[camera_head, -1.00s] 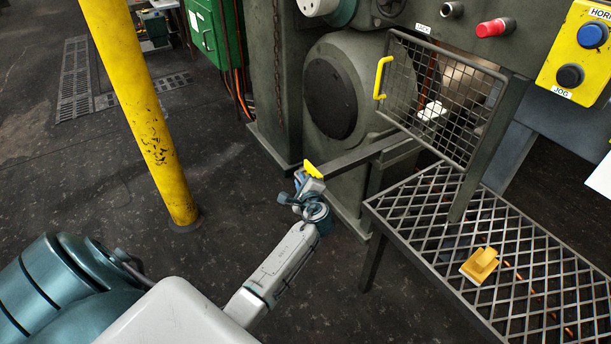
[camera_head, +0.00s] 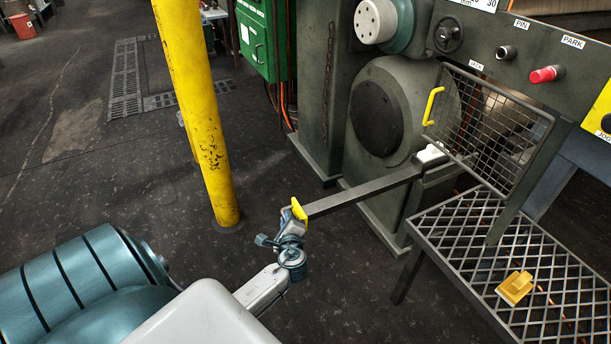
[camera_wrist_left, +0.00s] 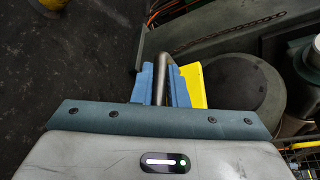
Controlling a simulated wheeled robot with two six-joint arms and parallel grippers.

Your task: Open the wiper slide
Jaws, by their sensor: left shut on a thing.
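The wiper slide (camera_head: 362,190) is a long dark bar. It sticks out to the left from the machine beside the mesh guard. A yellow plate (camera_head: 299,209) sits at its outer end, and this plate also shows in the left wrist view (camera_wrist_left: 194,84). My left gripper (camera_head: 290,222) is at this end. In the left wrist view its blue fingers (camera_wrist_left: 166,85) are shut on a grey handle (camera_wrist_left: 171,70) beside the yellow plate. The inner end of the slide is at the machine housing. My right gripper is out of view.
A yellow post (camera_head: 200,120) stands left of the slide. A hinged mesh guard (camera_head: 485,120) with a yellow handle is above its inner end. A grated platform (camera_head: 470,225) bearing a yellow block (camera_head: 515,287) is at right.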

